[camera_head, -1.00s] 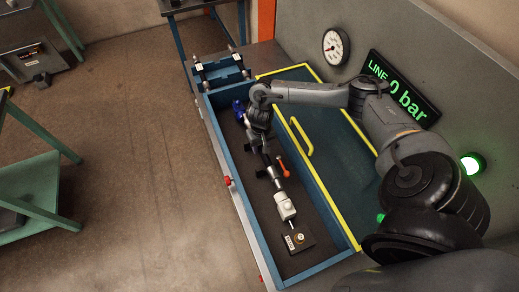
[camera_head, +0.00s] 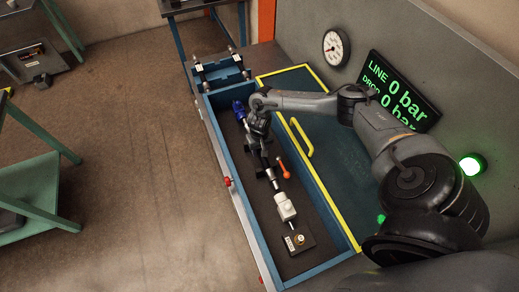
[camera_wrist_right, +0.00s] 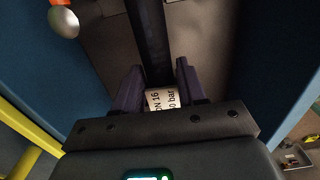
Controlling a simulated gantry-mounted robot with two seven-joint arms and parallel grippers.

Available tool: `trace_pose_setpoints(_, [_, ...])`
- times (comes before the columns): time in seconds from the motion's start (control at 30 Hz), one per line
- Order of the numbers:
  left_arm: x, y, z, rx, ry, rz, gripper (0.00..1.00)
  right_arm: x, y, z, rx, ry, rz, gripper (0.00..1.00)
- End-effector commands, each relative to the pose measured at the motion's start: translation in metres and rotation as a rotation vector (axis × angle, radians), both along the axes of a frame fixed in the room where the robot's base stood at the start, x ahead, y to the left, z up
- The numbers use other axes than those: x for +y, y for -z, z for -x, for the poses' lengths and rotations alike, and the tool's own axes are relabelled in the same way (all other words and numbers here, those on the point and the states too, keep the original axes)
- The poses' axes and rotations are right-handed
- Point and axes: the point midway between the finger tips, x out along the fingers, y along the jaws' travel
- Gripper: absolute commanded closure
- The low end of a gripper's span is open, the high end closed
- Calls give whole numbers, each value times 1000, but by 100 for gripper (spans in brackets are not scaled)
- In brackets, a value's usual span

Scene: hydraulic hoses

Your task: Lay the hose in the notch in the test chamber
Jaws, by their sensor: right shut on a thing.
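My right gripper (camera_head: 257,141) is inside the blue-walled test chamber (camera_head: 232,190), over its upper half. In the right wrist view the fingers (camera_wrist_right: 160,88) are shut on the dark hose (camera_wrist_right: 147,35), around a white printed label on it. In the head view the hose (camera_head: 264,160) runs along the chamber, partly hidden by my gripper. A blue fitting (camera_head: 239,108) lies above the gripper and a silver fitting (camera_head: 274,184) below it. Dark supports sit beside the hose; I cannot tell whether it is seated in a notch. My left gripper is not in view.
An orange-handled lever (camera_head: 282,165) stands right of the hose. The yellow-edged lid (camera_head: 330,150) lies open at right. A display (camera_head: 396,95) reads 0 bar.

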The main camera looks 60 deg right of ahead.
Motion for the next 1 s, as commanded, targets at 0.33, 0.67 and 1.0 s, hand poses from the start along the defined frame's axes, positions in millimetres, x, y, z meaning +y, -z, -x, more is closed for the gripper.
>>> trace_pose_setpoints(0.33, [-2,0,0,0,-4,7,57,0,6,0,-1,1,-1,100])
trace_pose_setpoints(0.67, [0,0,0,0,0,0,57,0,12,0,0,0,0,57])
trace_pose_setpoints(1.0, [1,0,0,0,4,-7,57,0,12,0,0,0,0,34])
